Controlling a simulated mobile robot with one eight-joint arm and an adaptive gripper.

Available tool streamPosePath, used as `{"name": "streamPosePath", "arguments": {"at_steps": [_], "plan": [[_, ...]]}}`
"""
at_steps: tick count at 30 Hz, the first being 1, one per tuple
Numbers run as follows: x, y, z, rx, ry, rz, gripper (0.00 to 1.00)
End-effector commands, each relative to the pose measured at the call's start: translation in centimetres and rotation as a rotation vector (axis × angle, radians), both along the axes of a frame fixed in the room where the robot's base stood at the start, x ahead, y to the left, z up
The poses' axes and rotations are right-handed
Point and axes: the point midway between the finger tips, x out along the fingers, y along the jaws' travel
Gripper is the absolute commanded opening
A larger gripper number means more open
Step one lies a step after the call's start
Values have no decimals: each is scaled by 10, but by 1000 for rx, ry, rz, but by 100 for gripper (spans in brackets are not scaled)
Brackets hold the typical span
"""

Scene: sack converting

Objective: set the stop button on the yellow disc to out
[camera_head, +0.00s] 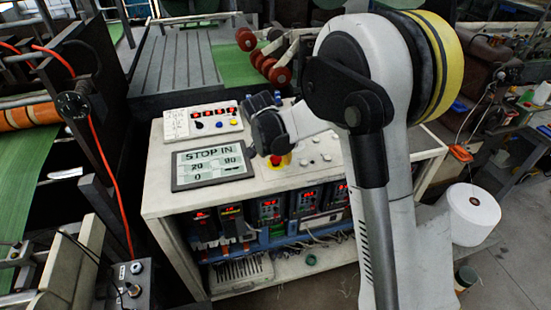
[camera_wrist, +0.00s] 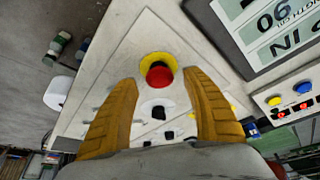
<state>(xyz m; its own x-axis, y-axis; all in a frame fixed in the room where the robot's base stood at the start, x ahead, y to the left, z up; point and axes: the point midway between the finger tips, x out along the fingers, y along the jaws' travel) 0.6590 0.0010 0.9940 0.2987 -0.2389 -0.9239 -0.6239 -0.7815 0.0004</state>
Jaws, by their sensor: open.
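The stop button (camera_wrist: 159,76) is a red round cap on a yellow disc (camera_wrist: 152,59) on the pale panel. In the head view the red button (camera_head: 276,161) and the yellow disc (camera_head: 285,160) show partly, beside my arm. A grey-framed display (camera_head: 211,163) left of it reads "STOP IN". My gripper (camera_wrist: 160,82) is open and empty. In the wrist view its two orange-brown fingers stand either side of the line to the button, with the button between and beyond the tips. I see no contact. In the head view the fingers cannot be made out.
A black knob on a white disc (camera_wrist: 153,109) lies nearer than the button. A small control box (camera_head: 203,121) with red digits and coloured buttons stands behind the display. Red-lit drive units (camera_head: 270,208) sit under the panel. A white roll (camera_head: 473,214) stands at the right.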

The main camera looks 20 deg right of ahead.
Motion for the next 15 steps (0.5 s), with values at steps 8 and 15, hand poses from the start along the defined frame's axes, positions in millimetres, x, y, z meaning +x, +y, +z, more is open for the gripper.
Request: {"name": "streamPosePath", "arguments": {"at_steps": [8,15], "plan": [[1,-1,-3,0,0,0,57],[1,-1,-3,0,0,0,0]]}}
